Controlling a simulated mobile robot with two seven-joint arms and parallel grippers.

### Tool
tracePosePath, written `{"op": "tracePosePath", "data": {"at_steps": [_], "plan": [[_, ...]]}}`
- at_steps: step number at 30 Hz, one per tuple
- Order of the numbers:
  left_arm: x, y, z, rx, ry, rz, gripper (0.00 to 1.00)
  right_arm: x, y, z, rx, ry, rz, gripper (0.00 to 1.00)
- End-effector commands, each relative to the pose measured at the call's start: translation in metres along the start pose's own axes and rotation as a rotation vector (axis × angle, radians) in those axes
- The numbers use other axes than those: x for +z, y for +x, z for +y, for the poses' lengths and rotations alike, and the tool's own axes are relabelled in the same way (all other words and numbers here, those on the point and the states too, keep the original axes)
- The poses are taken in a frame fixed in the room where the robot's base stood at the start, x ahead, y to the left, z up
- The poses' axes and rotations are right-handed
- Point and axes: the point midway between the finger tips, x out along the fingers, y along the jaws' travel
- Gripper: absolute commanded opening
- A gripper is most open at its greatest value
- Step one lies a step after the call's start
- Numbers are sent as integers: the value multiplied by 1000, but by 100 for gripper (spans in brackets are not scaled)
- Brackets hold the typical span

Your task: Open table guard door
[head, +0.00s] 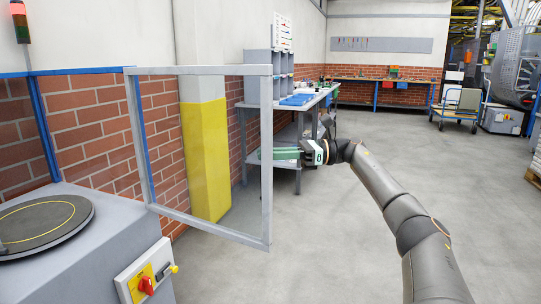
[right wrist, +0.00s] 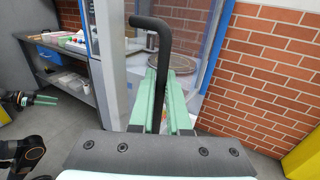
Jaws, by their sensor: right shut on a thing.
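The table guard door (head: 267,200), a grey frame with a clear panel, stands swung out at an angle from the blue frame post (head: 43,125). My right gripper (head: 280,153) reaches in from the right at the door's free upright edge. In the right wrist view its green fingers (right wrist: 160,78) are shut around a black bent handle (right wrist: 150,21) on the grey door post (right wrist: 112,60). The handle is hard to make out in the head view. A second green-fingered gripper, seemingly my left one (right wrist: 45,100), shows at the left of the wrist view; its opening is unclear.
A grey table (head: 160,245) with a round turntable (head: 45,222) and a red switch (head: 146,285) stands at lower left. A yellow column (head: 204,160) and brick wall are behind the door. A workbench (head: 323,95) stands beyond.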

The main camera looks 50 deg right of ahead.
Motion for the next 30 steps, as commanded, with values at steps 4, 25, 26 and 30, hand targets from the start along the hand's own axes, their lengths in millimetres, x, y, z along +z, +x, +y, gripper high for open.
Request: {"op": "tracePosePath", "data": {"at_steps": [4, 25, 26, 30], "plan": [[-2, 0, -1, -1, 3, 7, 50, 0, 1, -1, -1, 1, -1, 0], [-2, 0, -1, -2, 5, 9, 50, 0, 1, -1, 0, 1, 0, 35], [-2, 0, -1, -2, 5, 9, 50, 0, 1, -1, 0, 1, 0, 38], [-2, 1, -1, -2, 5, 8, 50, 0, 1, -1, 0, 1, 0, 45]]}}
